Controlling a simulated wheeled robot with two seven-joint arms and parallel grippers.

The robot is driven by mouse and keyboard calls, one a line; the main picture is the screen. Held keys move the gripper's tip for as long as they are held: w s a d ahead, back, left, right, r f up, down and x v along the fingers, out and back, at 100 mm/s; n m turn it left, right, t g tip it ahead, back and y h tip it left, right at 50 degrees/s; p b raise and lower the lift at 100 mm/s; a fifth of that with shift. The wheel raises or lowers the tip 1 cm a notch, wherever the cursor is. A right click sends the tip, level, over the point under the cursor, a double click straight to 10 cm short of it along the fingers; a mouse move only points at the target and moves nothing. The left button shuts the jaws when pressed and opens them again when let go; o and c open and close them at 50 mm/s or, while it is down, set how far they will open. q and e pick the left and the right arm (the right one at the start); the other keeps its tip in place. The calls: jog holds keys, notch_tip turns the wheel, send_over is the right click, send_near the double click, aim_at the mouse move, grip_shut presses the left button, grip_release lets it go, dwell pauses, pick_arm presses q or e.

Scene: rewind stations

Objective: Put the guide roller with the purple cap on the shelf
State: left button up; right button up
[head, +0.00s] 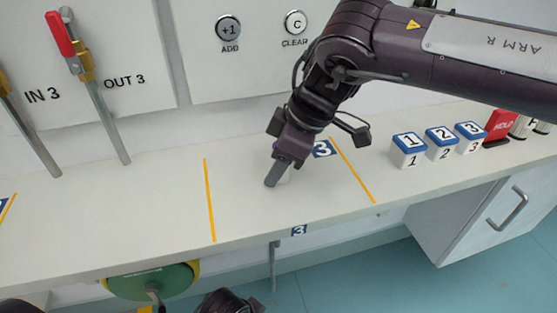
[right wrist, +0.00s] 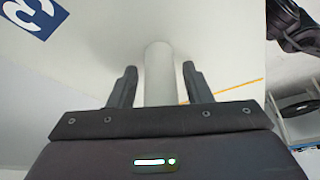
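The shelf (head: 120,212) is a long pale ledge along the wall. My right gripper (head: 276,174) is low over it, fingers pointing down, in the bay marked 3 between two yellow lines. In the right wrist view, a plain whitish roller (right wrist: 159,75) stands between the two fingers of this gripper (right wrist: 160,85). A narrow gap shows on each side, so the fingers are open around it. The roller's far end meets the pale surface. My left gripper's fingers are not in view.
Numbered blue-and-white blocks (head: 408,149) and a red HOLD block (head: 500,125) stand on the shelf to the right. Pipes with a red-handled valve (head: 62,35) are at the left. A green disc (head: 150,281) is below the front edge.

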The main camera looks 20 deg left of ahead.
jog(key=shift+d+r, duration=0.1)
jog(key=shift+r, duration=0.4)
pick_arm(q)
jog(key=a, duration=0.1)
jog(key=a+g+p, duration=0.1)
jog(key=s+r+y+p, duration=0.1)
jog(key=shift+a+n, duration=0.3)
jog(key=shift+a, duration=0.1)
pick_arm(e)
jog(key=v, duration=1.1)
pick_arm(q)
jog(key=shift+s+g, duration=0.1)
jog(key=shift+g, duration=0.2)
pick_arm(e)
jog(key=shift+r, duration=0.15)
